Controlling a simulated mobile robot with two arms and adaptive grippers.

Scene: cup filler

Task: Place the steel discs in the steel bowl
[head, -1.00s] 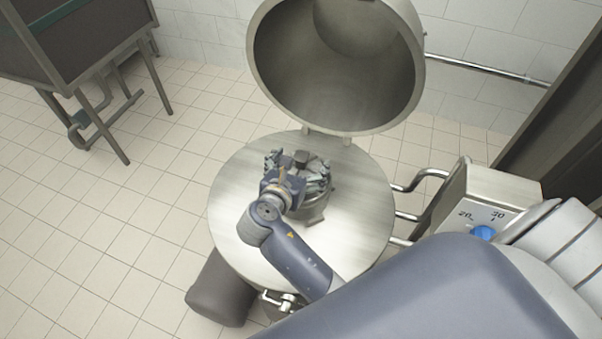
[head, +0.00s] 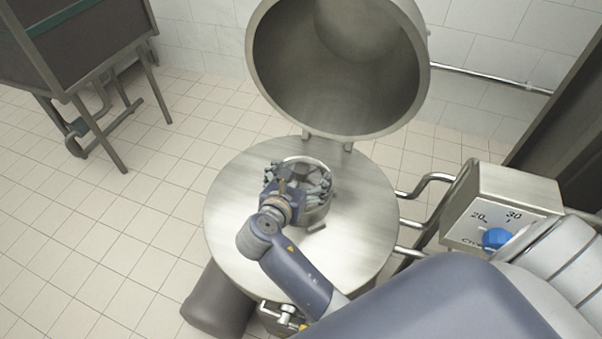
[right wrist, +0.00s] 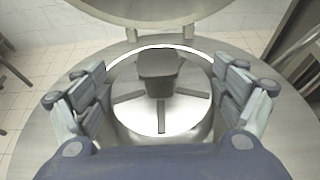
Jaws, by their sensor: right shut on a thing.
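My right gripper (head: 297,190) is over the middle of a wide round steel surface (head: 365,215), with its fingers spread around a round steel piece (head: 318,215). A bright, thin steel rim shows between the fingers in the head view. In the right wrist view, the fingers of my right gripper (right wrist: 161,95) stand on both sides of the round steel piece (right wrist: 150,125). It has dark radial bars and a dark block (right wrist: 160,70) within its rim. I cannot tell separate discs apart. My left gripper is out of view.
A large, hollow steel dome (head: 340,65) stands tipped up behind the surface. A control box (head: 500,210) with a blue knob is at the right, joined by bent pipes. A dark metal stand (head: 85,60) is at the upper left. Tiled floor lies open between.

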